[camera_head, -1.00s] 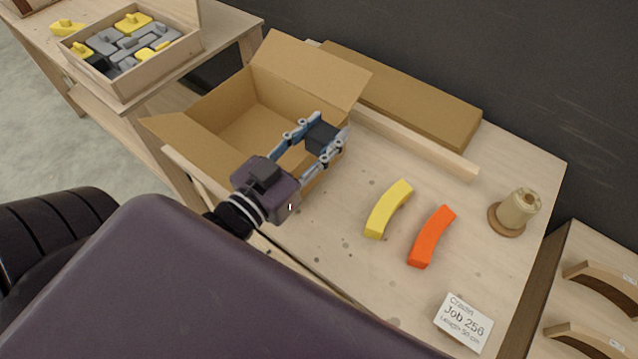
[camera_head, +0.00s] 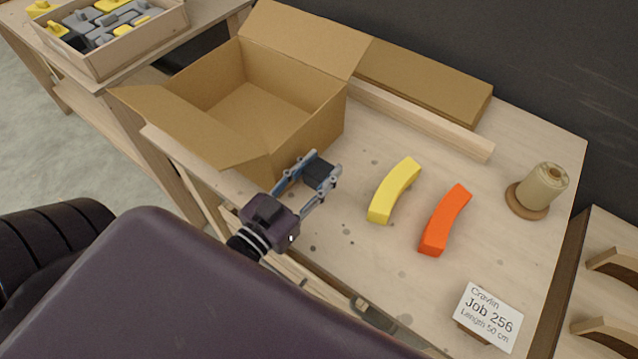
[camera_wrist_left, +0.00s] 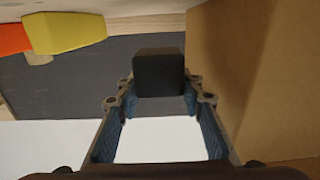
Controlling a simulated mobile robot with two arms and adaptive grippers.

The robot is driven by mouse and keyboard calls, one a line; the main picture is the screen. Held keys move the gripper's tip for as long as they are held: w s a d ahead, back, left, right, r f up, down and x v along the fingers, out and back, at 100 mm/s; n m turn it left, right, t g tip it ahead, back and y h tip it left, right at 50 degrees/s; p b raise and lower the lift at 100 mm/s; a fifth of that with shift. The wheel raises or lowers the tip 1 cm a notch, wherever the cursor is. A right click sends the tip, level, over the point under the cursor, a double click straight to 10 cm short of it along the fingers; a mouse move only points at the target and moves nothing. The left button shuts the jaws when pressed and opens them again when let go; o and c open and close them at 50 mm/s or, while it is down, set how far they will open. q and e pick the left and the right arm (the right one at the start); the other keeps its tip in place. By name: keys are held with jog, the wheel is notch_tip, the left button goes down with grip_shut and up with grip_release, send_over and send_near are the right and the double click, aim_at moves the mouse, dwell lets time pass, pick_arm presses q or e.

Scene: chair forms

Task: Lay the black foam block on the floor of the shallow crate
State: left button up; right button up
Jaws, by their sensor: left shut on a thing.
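My left gripper (camera_head: 325,171) is shut on the black foam block (camera_head: 319,174), which sits between its fingertips. In the left wrist view the block (camera_wrist_left: 158,72) shows dark and square at the finger ends. The gripper is just outside the near right side of an open cardboard box (camera_head: 315,128), beside its wall. A shallow wooden crate (camera_head: 130,53) stands on another table at the upper left, with several grey and yellow pieces and some dark area inside. Its floor is mostly hidden. My right gripper is not in view.
On the near table, a yellow curved piece (camera_head: 394,190) and an orange one (camera_head: 445,219) lie right of the gripper. A spool (camera_head: 542,188), a job card (camera_head: 488,315) and a long wooden bar (camera_head: 425,120) lie around them. The box's flaps stick outward.

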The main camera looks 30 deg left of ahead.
aim_at(319, 183)
pick_arm(q)
jog(key=shift+f, duration=2.3)
jog(key=shift+f+b, duration=0.1)
jog(key=shift+b, duration=0.2)
jog(key=o, duration=0.8)
jog(key=shift+c, duration=0.2)
